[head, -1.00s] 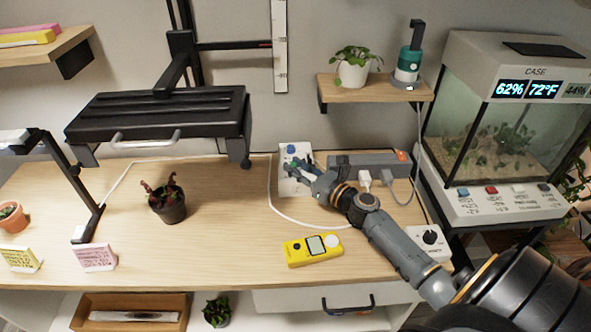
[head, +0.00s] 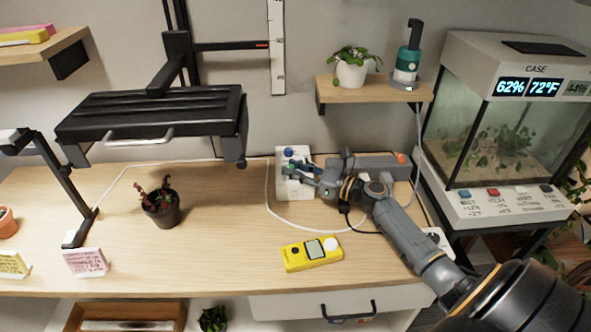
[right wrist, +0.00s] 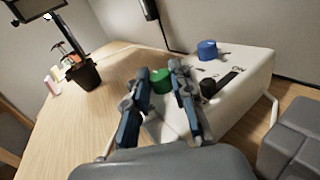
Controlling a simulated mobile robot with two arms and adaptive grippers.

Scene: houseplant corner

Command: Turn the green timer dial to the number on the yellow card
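The green dial (right wrist: 161,80) sits on a white box (right wrist: 238,78) beside a blue dial (right wrist: 208,50) and a black control (right wrist: 209,88). In the head view the white box (head: 296,190) stands at the back of the desk. My right gripper (head: 290,169) is over it. In the right wrist view its open fingers (right wrist: 161,70) stand on either side of the green dial; I cannot tell whether they touch it. The yellow card (head: 11,265) stands at the front left, its writing too small to read. My left gripper is not in view.
A pink card (head: 86,263), a dark potted plant (head: 161,205) and a yellow meter (head: 312,254) are on the desk. A grey power strip (head: 385,168) lies right of the box. A white cable (head: 285,216) curves before it. The desk's middle is clear.

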